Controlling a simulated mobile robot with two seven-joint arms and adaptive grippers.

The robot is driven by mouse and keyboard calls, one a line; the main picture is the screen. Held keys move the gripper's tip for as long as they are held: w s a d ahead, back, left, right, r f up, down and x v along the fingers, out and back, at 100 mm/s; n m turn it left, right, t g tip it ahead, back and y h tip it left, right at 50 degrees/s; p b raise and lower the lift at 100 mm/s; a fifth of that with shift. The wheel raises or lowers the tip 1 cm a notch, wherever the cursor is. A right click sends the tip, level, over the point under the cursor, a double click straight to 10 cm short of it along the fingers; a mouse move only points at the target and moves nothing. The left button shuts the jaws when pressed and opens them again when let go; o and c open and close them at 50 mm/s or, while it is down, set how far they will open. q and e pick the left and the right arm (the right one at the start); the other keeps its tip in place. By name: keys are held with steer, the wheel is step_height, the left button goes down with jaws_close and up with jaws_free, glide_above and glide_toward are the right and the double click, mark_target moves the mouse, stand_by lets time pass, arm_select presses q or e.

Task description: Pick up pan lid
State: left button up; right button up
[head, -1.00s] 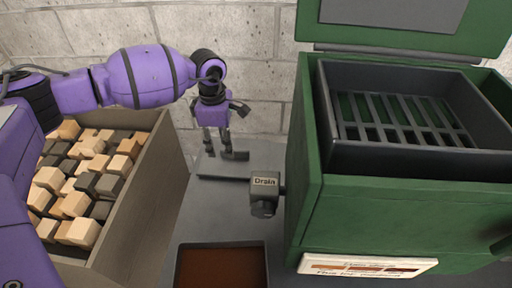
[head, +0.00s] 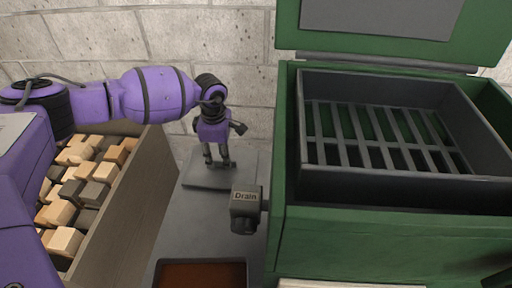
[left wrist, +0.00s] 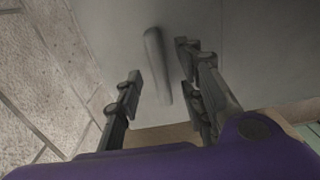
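The pan lid (head: 205,183) looks like a flat, dark grey plate lying on the grey surface by the wall in the head view. In the left wrist view a long, pale grey bar (left wrist: 156,62), seemingly its handle, stands out from a plain grey face. My left gripper (head: 219,165) points down over the lid. Its two fingers are apart and empty. In the left wrist view the fingers (left wrist: 163,88) are on either side of the bar, with a visible gap on each side. I cannot tell how high the tips are. My right gripper is not in view.
A green unit (head: 390,245) with a dark slatted box (head: 400,185) and raised cover fills the right. A block marked Drain (head: 246,206) sticks out from it. A brown-floored pan (head: 203,274) lies in front. A bin (head: 118,225) of wooden blocks stands left.

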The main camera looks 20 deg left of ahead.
arm_select(q)
steer(key=shift+s+f, duration=0.1)
steer(key=shift+f, duration=0.2)
jaws_close()
steer(key=shift+r, duration=0.1)
